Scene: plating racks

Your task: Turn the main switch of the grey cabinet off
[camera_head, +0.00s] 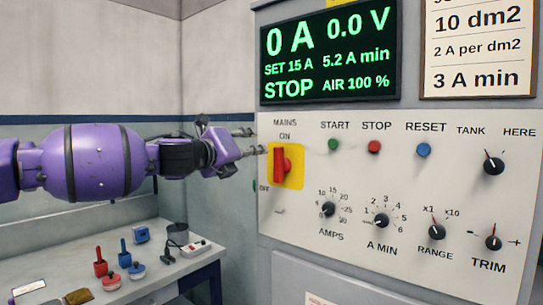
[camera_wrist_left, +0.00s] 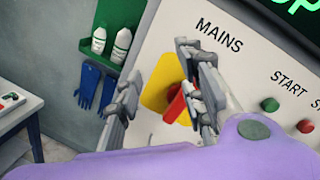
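The grey cabinet (camera_head: 400,185) fills the right of the head view. Its main switch (camera_head: 280,165) is a red handle on a yellow plate (camera_head: 296,169), under the words MAINS and ON. The handle stands upright, towards ON. My left gripper (camera_head: 250,141) is open and empty, just left of the switch, its fingers pointing at the panel. In the left wrist view the red handle (camera_wrist_left: 175,104) shows between the spread fingers, partly hidden by the right-hand one. No contact with it is clear. My right gripper is not in view.
Start (camera_head: 333,144), stop (camera_head: 374,146) and reset (camera_head: 424,150) buttons sit right of the switch, with several knobs below. The display (camera_head: 328,52) reads 0 A and STOP. A bench (camera_head: 150,285) with small tools stands lower left. Bottles (camera_wrist_left: 120,45) and blue gloves (camera_wrist_left: 90,85) are beside the cabinet.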

